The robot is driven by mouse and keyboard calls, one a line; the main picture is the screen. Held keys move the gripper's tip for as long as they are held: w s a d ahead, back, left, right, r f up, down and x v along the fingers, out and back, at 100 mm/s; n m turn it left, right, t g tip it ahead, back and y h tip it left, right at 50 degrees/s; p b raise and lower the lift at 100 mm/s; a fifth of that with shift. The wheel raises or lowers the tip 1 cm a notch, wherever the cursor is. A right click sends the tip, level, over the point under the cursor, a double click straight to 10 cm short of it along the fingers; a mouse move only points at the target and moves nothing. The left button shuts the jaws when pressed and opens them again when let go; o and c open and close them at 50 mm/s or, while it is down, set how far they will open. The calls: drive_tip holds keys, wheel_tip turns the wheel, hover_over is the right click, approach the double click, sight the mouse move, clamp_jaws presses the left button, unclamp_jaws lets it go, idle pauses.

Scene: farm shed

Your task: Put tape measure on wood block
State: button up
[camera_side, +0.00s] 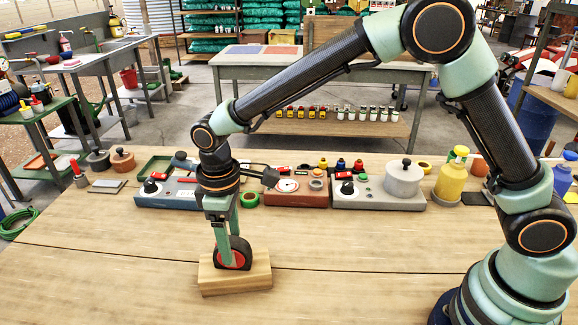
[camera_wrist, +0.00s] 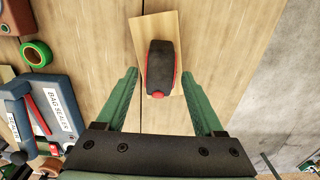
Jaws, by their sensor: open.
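The tape measure (camera_side: 236,254) is black with a red face and stands on the wood block (camera_side: 240,283), a pale block on the table. In the wrist view the tape measure (camera_wrist: 160,66) rests on the block (camera_wrist: 151,26), apart from both fingers. My gripper (camera_side: 228,240) is directly above the block, its fingers pointing down beside the tape measure. In the wrist view the green fingers of my gripper (camera_wrist: 164,92) are spread wide, one on each side of the tape measure, with gaps between. The block's underside is hidden.
Behind the block stand a blue-grey device (camera_side: 165,194), a red device with a dial (camera_side: 297,192) and a grey device with a white pot (camera_side: 378,194). A green tape roll (camera_side: 249,199) lies between devices. A yellow bottle (camera_side: 452,180) stands right. The front table is clear.

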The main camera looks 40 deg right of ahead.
wheel_tip(320, 180, up, 8)
drive_tip(key=s+d+r+m+t, duration=0.1)
drive_tip(key=d+r+m, duration=0.1)
drive_tip(key=d+r, duration=0.3)
drive_tip(key=s+d+r+m+t, duration=0.1)
drive_tip(key=s+d+r+m, duration=0.15)
drive_tip(key=d, duration=0.45)
drive_tip(key=s+d+m+t, duration=0.3)
drive_tip(key=s+d, duration=0.5)
drive_tip(key=d, duration=0.3)
drive_tip(key=shift+d+m+t, duration=0.3)
drive_tip(key=shift+m+t, duration=0.1)
drive_tip(key=shift+m, duration=0.35)
